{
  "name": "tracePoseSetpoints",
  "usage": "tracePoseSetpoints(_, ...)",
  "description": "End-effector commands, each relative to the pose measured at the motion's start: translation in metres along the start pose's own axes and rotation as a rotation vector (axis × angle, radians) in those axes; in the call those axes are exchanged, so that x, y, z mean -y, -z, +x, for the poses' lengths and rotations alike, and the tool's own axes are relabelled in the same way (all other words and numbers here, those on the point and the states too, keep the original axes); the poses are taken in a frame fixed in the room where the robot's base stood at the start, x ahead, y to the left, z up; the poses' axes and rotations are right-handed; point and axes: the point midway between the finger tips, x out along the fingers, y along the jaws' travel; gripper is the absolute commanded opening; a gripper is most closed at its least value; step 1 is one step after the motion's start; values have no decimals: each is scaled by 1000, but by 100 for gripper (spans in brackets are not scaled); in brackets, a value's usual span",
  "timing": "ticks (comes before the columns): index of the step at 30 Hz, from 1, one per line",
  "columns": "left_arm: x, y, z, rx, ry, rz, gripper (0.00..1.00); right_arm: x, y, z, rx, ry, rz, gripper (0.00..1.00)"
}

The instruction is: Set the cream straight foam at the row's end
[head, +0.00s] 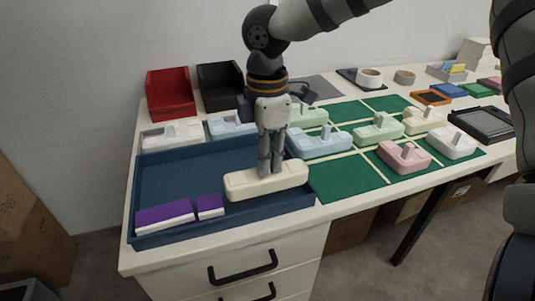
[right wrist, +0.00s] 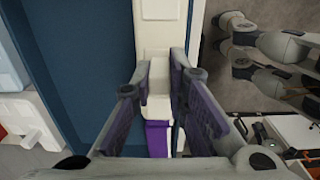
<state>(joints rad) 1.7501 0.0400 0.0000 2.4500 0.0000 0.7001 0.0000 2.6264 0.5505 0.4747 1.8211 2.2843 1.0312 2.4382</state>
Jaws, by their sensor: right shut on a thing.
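The cream straight foam (head: 243,184) is a long pale block at the right end of the blue tray (head: 185,168). My right gripper (head: 270,173) points down and is shut on the middle of the foam. In the right wrist view the foam (right wrist: 158,100) lies between the two fingers (right wrist: 159,92). I cannot tell whether its underside touches the tray floor. The green mat (head: 345,178) to the right, with pale dividing lines, bears rows of blue, green, yellow, pink and white foam pieces. Its front left cell is bare. My left gripper is not in view.
Two purple-topped pieces (head: 165,216) lie in the tray's front left. A red bin (head: 168,92) and a black bin (head: 220,85) stand behind. The tray rim stands between foam and mat.

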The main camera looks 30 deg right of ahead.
Motion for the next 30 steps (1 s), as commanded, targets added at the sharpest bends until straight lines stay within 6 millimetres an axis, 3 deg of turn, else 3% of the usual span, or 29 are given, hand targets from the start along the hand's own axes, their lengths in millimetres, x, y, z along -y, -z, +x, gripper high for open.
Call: tracePoseSetpoints(30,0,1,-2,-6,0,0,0,1,0,41,2,1,-1,0)
